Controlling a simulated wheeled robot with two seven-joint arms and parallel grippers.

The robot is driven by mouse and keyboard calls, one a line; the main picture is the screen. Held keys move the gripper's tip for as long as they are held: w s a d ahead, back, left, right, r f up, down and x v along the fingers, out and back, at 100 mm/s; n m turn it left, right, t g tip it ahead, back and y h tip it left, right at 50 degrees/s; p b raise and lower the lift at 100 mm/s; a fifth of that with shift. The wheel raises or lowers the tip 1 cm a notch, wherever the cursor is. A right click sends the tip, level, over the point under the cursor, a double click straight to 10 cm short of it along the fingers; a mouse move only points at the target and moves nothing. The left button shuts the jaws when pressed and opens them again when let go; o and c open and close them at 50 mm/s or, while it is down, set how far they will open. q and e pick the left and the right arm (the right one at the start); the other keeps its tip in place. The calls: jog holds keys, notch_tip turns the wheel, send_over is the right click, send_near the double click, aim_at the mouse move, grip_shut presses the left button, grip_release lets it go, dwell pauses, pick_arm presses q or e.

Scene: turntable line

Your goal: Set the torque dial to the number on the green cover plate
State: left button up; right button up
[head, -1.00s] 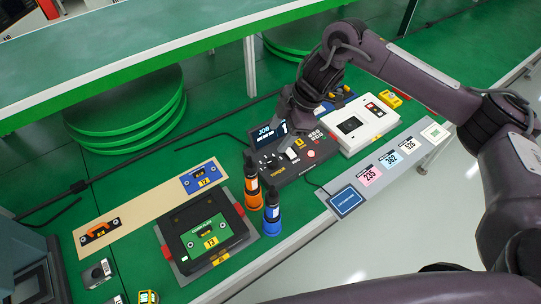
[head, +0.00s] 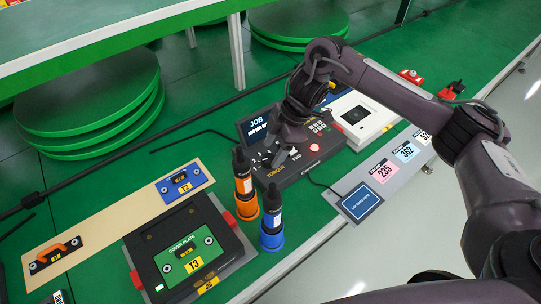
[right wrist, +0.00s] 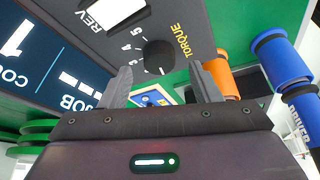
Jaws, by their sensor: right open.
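The green cover plate (head: 173,257) lies on a black fixture at the lower left in the head view; its yellow label reads T3. The dark controller box (head: 314,161) stands right of the two drivers, with a TORQUE label on its front part. The black round torque dial (right wrist: 158,57) shows in the right wrist view, with numbers 3, 4 and 5 legible beside it; its exact setting is unclear. My right gripper (right wrist: 160,82) is open, its fingers on either side of the dial in that view and apart from it. My left gripper is not in view.
An orange driver (head: 245,186) and a blue driver (head: 271,221) stand upright between fixture and controller. A blue plate (head: 180,184) marked T2 lies on a tan board. A white box (head: 362,117) and a grey strip of number cards (head: 418,163) lie to the right.

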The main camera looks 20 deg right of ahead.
aim_at(268, 161)
jog(key=shift+x, duration=1.2)
jog(key=c, duration=1)
jog(key=shift+r+p, duration=0.1)
jog(key=shift+p, duration=0.55)
jog(key=m+t+p, duration=0.1)
jog(key=m+p, duration=0.3)
jog(key=p, duration=0.1)
jog(key=m+t+h+p, duration=0.1)
jog(key=m+p, duration=0.3)
jog(key=p, duration=0.2)
jog(key=m+t+h+p, duration=0.1)
jog(key=m+p, duration=0.3)
jog(key=p, duration=0.1)
jog(key=shift+s+a+r+t, duration=0.2)
jog(key=shift+s+a+t, duration=0.1)
jog(key=shift+t, duration=0.1)
jog(key=shift+w+f+m+t+h+p, duration=0.15)
jog(key=shift+m+h+p, duration=0.25)
jog(key=shift+m+p, duration=0.5)
jog(key=shift+s+f+m+t+h+p, duration=0.15)
jog(key=shift+m+h+p, duration=0.25)
jog(key=shift+m+p, duration=0.5)
jog(key=shift+w, duration=0.1)
jog(key=o, duration=1)
